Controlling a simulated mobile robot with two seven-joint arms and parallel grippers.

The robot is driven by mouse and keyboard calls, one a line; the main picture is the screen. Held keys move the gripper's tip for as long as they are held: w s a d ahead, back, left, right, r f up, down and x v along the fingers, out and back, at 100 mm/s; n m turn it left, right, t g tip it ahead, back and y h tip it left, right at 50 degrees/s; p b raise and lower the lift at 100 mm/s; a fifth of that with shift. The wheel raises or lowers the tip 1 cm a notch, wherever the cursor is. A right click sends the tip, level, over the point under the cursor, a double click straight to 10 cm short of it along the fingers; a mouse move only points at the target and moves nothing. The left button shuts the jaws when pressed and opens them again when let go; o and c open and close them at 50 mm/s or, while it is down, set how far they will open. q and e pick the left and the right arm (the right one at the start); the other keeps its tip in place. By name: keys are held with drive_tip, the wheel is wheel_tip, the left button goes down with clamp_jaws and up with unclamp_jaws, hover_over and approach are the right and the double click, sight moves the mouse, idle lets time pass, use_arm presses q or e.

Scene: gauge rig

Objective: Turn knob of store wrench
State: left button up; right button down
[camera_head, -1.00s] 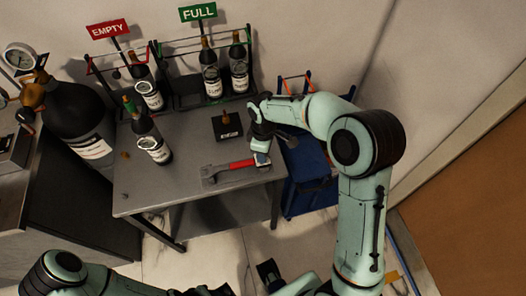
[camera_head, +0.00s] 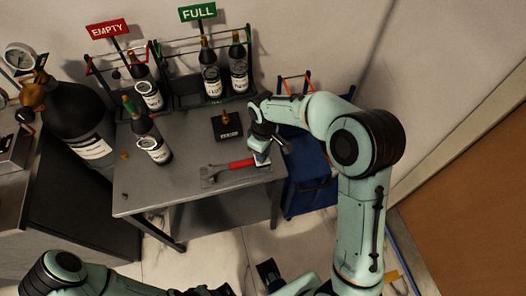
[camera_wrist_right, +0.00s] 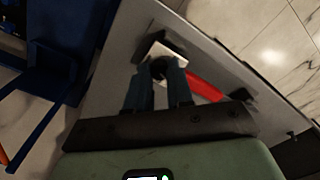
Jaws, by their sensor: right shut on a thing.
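The wrench (camera_head: 235,168) lies near the front right edge of the grey table, its grey jaw to the left and its red handle to the right. My right gripper (camera_head: 261,153) is at the handle end. In the wrist view, its fingers (camera_wrist_right: 161,72) are shut on a small dark knob (camera_wrist_right: 160,68) in front of a pale square plate (camera_wrist_right: 163,52). The red handle (camera_wrist_right: 204,87) shows just right of the fingers. The fingers hide part of the knob, so its turn angle cannot be told. My left arm shows at the lower left; its finger state is unclear.
A black block (camera_head: 227,125) with a small brass-coloured top stands behind the wrench. A large black cylinder (camera_head: 78,120) stands left. A blue frame (camera_head: 308,175) is close on the right.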

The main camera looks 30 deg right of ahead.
drive_tip(key=c, duration=1)
unclamp_jaws()
wheel_tip(320, 180, up, 13)
drive_tip(key=p, duration=0.1)
drive_tip(key=shift+d+r+p, duration=0.15)
drive_tip(key=shift+r+p, duration=0.05)
drive_tip(key=shift+p, duration=0.1)
drive_tip(key=shift+w, duration=0.1)
